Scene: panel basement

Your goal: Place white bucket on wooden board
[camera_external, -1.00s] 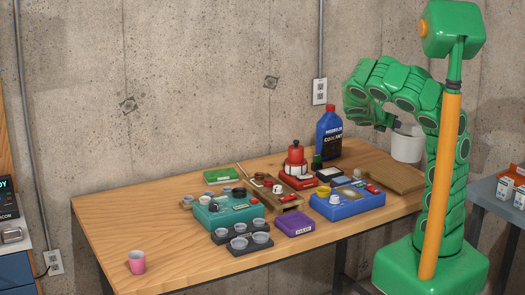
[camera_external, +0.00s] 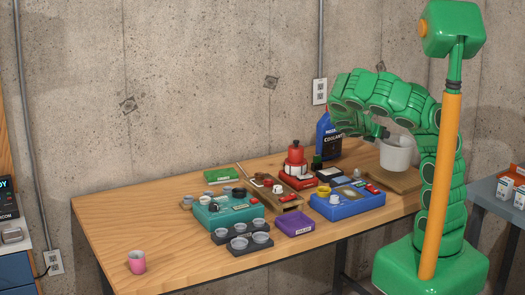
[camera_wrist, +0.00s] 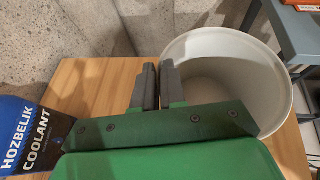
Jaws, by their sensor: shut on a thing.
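The white bucket (camera_external: 397,154) is upright near the right end of the table, over the wooden board (camera_external: 407,183). My gripper (camera_external: 384,134) is at the bucket's left rim. In the wrist view the two dark fingers of my gripper (camera_wrist: 159,87) are closed on the left wall of the empty white bucket (camera_wrist: 262,50). The board shows below and in front of the bucket in the external view. Whether the bucket's base touches the board I cannot tell.
A blue coolant bottle (camera_external: 325,137) stands left of my gripper, and also shows in the wrist view (camera_wrist: 28,138). A blue box (camera_external: 347,203) and a red device (camera_external: 295,160) lie left of the board. A grey shelf (camera_external: 490,190) is at the right.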

